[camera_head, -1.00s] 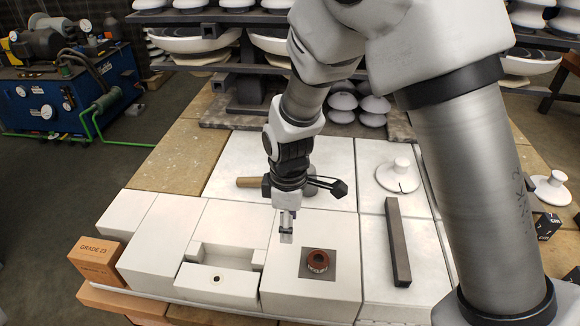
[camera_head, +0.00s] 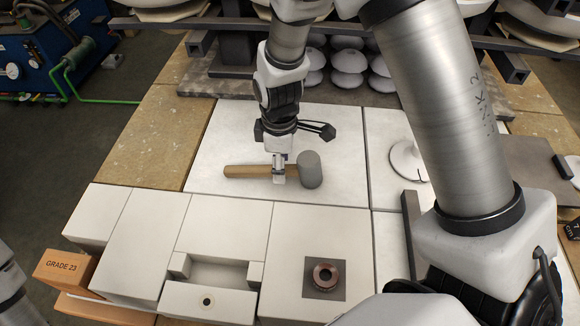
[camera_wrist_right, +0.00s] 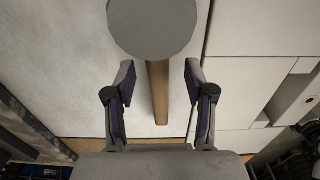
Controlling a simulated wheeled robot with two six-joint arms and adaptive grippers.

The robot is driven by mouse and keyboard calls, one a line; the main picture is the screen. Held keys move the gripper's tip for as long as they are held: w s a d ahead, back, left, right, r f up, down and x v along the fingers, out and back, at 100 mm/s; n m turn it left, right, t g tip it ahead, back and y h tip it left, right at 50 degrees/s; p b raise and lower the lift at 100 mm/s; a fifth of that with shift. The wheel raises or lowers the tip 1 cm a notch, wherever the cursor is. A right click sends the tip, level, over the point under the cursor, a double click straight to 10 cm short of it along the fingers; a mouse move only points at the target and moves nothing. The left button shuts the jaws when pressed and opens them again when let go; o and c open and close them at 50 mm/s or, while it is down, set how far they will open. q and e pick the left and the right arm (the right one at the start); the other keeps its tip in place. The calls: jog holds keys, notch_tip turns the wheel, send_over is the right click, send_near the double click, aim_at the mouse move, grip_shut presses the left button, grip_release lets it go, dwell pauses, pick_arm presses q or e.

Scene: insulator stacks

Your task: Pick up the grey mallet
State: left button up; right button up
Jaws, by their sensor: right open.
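The grey mallet lies on a white slab, its cylindrical grey head (camera_head: 310,170) to the right and its wooden handle (camera_head: 243,171) pointing left. My right gripper (camera_head: 279,178) is over the handle close to the head and hides part of it. In the right wrist view, the right gripper (camera_wrist_right: 160,75) is open, with one finger on each side of the handle (camera_wrist_right: 158,95) and the round head (camera_wrist_right: 152,25) just beyond the tips. I cannot tell how far down the fingers reach beside the handle. My left gripper is not in view.
A brown ring (camera_head: 326,274) sits on a dark square at the front. A white disc-shaped insulator (camera_head: 408,160) and a dark bar (camera_head: 412,235) are to the right, partly behind my arm. An orange box (camera_head: 63,269) stands front left. Insulator stacks (camera_head: 347,65) stand behind.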

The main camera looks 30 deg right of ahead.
jog(key=f, duration=0.3)
jog(key=shift+w+f, duration=0.1)
jog(key=shift+w, duration=0.1)
jog(key=shift+s, duration=0.15)
jog(key=shift+c, duration=1.4)
grip_shut()
jog(key=shift+r, duration=0.2)
